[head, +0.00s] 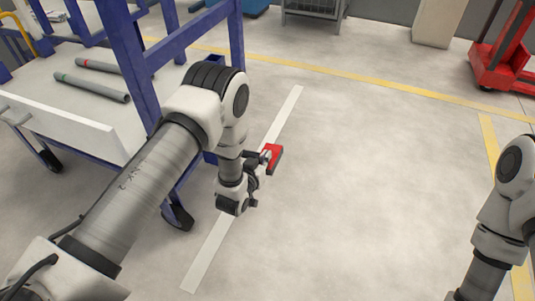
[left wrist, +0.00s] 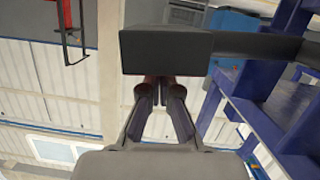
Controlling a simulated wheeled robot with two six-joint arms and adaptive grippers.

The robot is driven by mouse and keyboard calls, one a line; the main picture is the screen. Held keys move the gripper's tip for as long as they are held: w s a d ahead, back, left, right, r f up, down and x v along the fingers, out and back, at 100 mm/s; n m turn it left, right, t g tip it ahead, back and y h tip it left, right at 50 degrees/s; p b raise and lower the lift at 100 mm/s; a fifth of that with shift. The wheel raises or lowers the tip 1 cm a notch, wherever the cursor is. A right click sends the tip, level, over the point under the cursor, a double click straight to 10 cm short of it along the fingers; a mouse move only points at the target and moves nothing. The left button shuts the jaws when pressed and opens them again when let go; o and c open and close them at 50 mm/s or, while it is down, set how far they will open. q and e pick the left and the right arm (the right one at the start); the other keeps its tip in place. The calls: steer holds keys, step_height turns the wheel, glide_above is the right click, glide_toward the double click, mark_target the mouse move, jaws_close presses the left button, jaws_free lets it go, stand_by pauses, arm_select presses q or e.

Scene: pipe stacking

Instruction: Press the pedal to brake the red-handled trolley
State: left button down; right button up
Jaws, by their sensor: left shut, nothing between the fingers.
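The blue-framed trolley (head: 150,55) stands at the left in the head view. No red handle shows on it. A small red pedal (head: 274,158) sticks out beside its right side, partly hidden by my left arm. In the left wrist view, a dark block (left wrist: 165,50), which looks like the pedal in shade, sits on a dark bar running right toward the blue frame (left wrist: 245,110). My left gripper (head: 262,164) is shut and empty, close to the pedal. Its fingers (left wrist: 160,92) point at the block, which hides their tips; contact cannot be told. My right gripper is out of view.
Grey pipes (head: 92,86) with coloured bands lie on the trolley's shelf (head: 60,117). A black wheel (head: 178,218) stands below my left arm. A red wheeled machine (head: 505,55) is at the far right. The grey floor in the middle is clear.

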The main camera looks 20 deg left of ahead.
arm_select(q)
steer(key=f, duration=0.1)
steer(key=f+m, duration=0.1)
steer(key=f, duration=0.1)
steer(key=shift+d+f+m+y, duration=0.15)
steer(key=shift+d+m+y, duration=0.2)
steer(key=shift+m+y, duration=0.05)
steer(key=shift+s+f+b, duration=0.1)
steer(key=shift+f+b, duration=0.35)
steer(key=shift+f, duration=0.55)
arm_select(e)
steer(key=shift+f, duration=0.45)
arm_select(q)
steer(key=shift+f, duration=0.15)
